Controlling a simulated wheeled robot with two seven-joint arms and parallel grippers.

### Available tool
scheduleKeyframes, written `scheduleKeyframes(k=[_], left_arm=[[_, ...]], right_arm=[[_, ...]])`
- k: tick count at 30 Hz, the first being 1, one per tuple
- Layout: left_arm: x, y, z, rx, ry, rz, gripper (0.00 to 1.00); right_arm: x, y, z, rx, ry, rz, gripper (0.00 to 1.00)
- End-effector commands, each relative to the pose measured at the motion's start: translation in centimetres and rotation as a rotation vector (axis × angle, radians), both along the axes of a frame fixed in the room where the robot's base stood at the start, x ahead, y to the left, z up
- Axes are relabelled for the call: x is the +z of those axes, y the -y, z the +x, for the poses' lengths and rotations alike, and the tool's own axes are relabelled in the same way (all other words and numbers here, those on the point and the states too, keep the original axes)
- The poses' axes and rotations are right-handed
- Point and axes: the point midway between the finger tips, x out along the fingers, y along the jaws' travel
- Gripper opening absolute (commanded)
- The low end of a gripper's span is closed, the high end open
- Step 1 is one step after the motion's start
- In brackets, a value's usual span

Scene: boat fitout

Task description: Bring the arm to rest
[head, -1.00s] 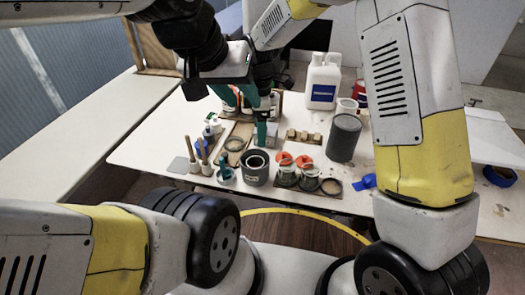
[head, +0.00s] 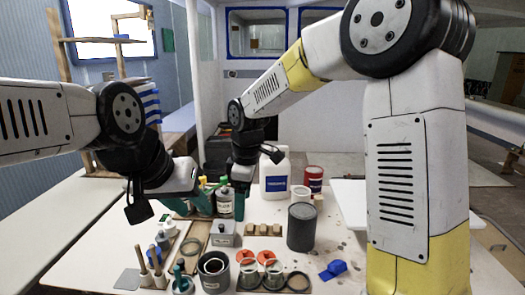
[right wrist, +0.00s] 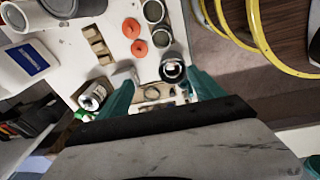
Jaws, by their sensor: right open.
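My right arm comes in from the right in the head view, reaching across the back of the table. Its gripper (head: 238,203) points down near the bottles, left of the white jug (head: 275,178). In the right wrist view the gripper (right wrist: 160,95) has its two teal fingers well apart, with nothing held between them. My left arm comes in from the left. Its gripper (head: 185,183) is above the left part of the table, near the bottles. Its fingertips are too unclear to show whether they are open.
The table's left side is mostly clear.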

Motion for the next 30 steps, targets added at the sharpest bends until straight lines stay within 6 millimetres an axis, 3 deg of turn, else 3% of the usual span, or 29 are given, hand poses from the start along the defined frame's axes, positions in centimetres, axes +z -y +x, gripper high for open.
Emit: scheduleKeyframes(k=[1,6,15,22,30], left_arm=[[0.0,0.0,0.0,0.000,0.000,0.000,0.36],[0.0,0.0,0.0,0.000,0.000,0.000,0.36],[0.0,0.0,0.0,0.000,0.000,0.000,0.36],[0.0,0.0,0.0,0.000,0.000,0.000,0.36],[0.0,0.0,0.0,0.000,0.000,0.000,0.36]], right_arm=[[2.0,2.4,-0.7,-0.105,0.022,0.033,0.77],[6.4,8.8,-3.9,-0.446,0.072,0.142,0.77],[10.0,17.3,-11.9,-1.020,0.141,0.370,0.77],[10.0,20.0,-16.1,-1.294,0.166,0.505,0.77],[9.8,20.4,-16.9,-1.356,0.168,0.538,0.77]])
